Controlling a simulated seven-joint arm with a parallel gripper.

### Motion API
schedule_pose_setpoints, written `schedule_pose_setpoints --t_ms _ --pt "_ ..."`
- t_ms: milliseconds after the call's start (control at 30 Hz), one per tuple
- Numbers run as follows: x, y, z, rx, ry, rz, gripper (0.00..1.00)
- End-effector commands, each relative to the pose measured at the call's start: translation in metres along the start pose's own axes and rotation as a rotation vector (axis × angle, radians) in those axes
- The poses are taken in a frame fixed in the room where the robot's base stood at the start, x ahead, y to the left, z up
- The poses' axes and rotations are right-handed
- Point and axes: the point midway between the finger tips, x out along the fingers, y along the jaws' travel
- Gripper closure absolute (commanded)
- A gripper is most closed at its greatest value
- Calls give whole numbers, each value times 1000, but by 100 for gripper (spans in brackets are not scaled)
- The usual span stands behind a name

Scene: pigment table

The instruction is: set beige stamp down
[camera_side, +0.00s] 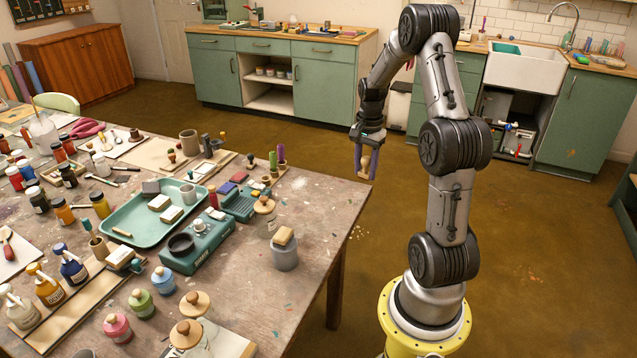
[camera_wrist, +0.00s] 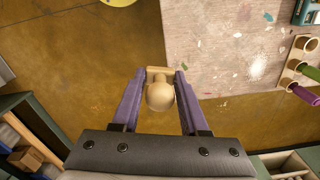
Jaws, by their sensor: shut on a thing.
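The beige stamp (camera_wrist: 160,96) has a round knob handle and a flat rectangular base. My gripper (camera_side: 367,161) is shut on it, with the purple fingers on either side. In the side view the stamp (camera_side: 366,163) hangs upright in the air by the table's right far corner. In the wrist view my gripper (camera_wrist: 160,85) and the stamp show over the table's edge, with brown floor to the left. The exact height above the tabletop is hard to tell.
The paint-spotted table (camera_side: 310,215) has a bare stretch near its right edge. A holder with purple and green handles (camera_wrist: 304,66) is at the right in the wrist view.

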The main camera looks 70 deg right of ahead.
Motion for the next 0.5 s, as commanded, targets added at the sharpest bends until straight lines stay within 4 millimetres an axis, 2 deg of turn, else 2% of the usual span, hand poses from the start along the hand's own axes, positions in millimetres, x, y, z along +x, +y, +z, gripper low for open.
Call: schedule_pose_setpoints --t_ms 167,300,400,500 --pt "-4 -57 20 -54 2 -4 100" --pt "-2 -100 48 -126 2 -5 100" --pt "1 -121 66 -178 2 -5 100" --pt "6 -131 79 -212 -1 -1 100"
